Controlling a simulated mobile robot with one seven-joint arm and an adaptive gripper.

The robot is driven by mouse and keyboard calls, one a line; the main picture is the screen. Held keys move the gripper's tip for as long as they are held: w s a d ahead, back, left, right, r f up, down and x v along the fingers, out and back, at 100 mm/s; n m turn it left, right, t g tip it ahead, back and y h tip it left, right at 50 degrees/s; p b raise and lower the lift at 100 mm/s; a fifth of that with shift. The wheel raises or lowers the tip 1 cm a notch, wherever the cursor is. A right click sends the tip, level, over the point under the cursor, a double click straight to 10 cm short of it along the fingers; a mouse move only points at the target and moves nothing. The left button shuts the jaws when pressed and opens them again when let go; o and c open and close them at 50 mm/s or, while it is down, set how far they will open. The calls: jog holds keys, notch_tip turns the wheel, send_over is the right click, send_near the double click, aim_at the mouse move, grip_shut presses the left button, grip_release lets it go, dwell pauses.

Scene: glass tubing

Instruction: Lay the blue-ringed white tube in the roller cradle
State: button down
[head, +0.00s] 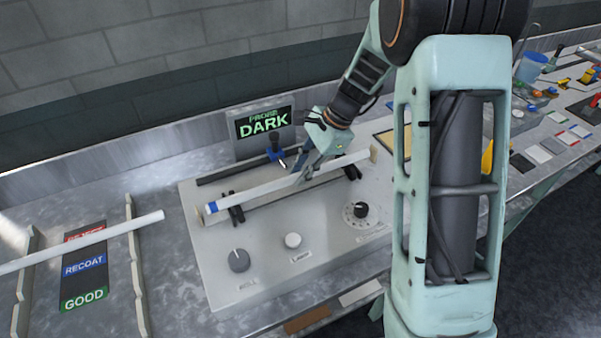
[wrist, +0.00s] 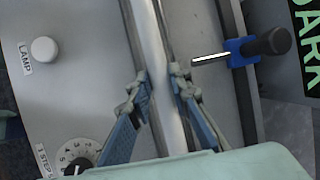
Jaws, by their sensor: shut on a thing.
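The blue-ringed white tube (head: 257,192) lies lengthwise over the bench unit, its blue ring (head: 212,208) at the left end. My gripper (head: 301,176) is shut on the tube, right of its middle. In the wrist view my gripper (wrist: 161,78) has one finger on each side of the tube (wrist: 150,40). The roller cradle has a left pair of black rollers (head: 237,214) and a right pair (head: 352,173). The tube runs in line with both pairs. I cannot tell whether it touches the rollers or hangs just above them.
A blue-bodied probe (head: 276,155) stands behind the tube, below a screen reading DARK (head: 264,123). Knobs sit in front, including a dial (head: 360,210). Another white tube (head: 85,241) lies across a rack at left, over a card marked RECOAT and GOOD (head: 84,265).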

jog(key=shift+f, duration=0.2)
jog(key=c, duration=1.8)
grip_release()
jog(key=shift+r, duration=0.2)
jog(key=v, duration=1.2)
